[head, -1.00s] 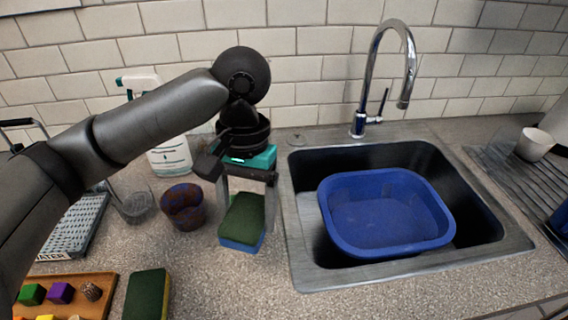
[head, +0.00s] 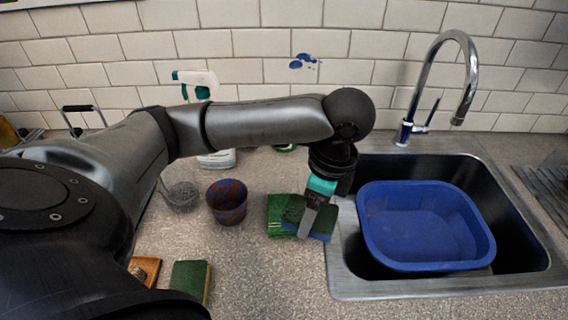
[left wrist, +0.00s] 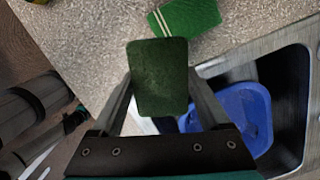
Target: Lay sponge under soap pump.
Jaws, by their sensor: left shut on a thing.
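My left gripper (head: 311,220) is shut on a sponge with a dark green top and blue underside (head: 321,236). In the left wrist view the sponge's green face (left wrist: 160,78) lies between the two fingers (left wrist: 160,100). The sponge is beside the sink's left edge and overlaps a green cloth in the picture; its height above the counter is hard to tell. I cannot make out a soap pump. A small green piece (head: 285,148) shows behind my left arm, mostly hidden. My right gripper is not in view.
The green striped cloth (head: 279,214) lies left of the sponge. A reddish-blue cup (head: 227,204), a wire mesh item (head: 181,195) and a spray bottle (head: 196,85) stand further left. Another sponge (head: 189,279) lies in front. A blue tub (head: 425,259) sits in the sink (head: 350,287).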

